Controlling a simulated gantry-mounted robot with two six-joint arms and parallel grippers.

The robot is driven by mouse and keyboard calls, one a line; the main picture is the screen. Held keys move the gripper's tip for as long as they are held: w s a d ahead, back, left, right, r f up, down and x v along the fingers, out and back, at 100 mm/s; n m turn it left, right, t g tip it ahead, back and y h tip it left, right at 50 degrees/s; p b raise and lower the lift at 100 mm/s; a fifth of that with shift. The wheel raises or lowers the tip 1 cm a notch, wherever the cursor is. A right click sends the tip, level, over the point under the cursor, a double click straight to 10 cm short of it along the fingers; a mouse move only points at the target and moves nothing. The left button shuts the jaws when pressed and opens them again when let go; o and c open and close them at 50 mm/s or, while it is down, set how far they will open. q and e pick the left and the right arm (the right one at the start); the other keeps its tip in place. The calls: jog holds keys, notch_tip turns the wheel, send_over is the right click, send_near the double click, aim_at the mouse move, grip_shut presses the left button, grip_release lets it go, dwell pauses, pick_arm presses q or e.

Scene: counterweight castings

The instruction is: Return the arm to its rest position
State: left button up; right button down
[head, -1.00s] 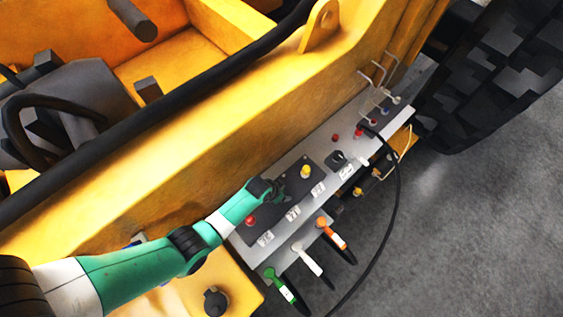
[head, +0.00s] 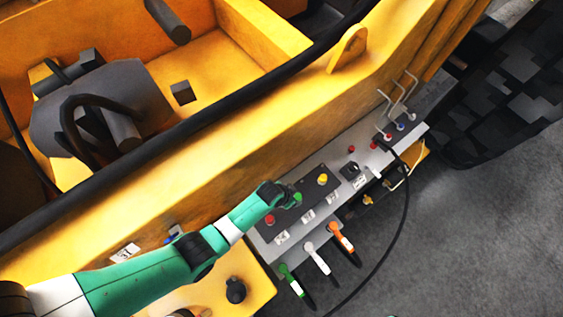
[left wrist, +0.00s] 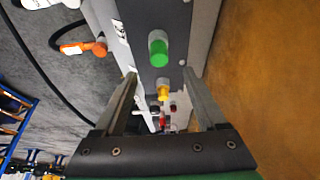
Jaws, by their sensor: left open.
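My left gripper (head: 276,193) is at the end of the green and white arm that comes in from the left. It is open and empty, above the dark button plate of the grey control panel (head: 353,158). A green button (head: 297,199) shows just beside the fingers. In the left wrist view, the open gripper (left wrist: 159,74) has the green button (left wrist: 158,48) just beyond its fingertips, with a visible gap to each side. A yellow button (left wrist: 163,91) shows between the fingers, farther along the panel. My right gripper is not in view.
A red button (head: 270,219) and a yellow button (head: 322,180) flank the green one. Green, white and orange handles (head: 340,237) stick out below the panel. A black cable (head: 405,205) loops over the floor. The yellow machine wall (head: 230,165) rises behind the panel.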

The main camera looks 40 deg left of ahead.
pick_arm(q)
jog(key=shift+r, duration=0.1)
jog(key=shift+d, duration=0.1)
dwell(0.6)
jog(key=w+r+t, duration=0.3)
jog(key=w+r, duration=0.5)
jog(key=r, duration=0.2)
jog(key=w+r+t, duration=0.3)
jog(key=w+r, duration=0.5)
jog(key=r, duration=0.3)
jog(key=w+a+r+t, duration=0.1)
jog(key=w+r+t, duration=0.15)
jog(key=r, duration=0.85)
jog(key=w+a+r+t, duration=0.1)
jog(key=r+t, duration=0.2)
jog(key=r, duration=0.8)
notch_tip(320, 180, up, 14)
jog(key=s+t, duration=0.3)
jog(key=s+a+r+n+t, duration=0.2)
jog(key=s+r+t, duration=0.6)
jog(key=s+r, duration=1.2)
notch_tip(320, 180, up, 2)
jog(key=shift+a+r, duration=0.15)
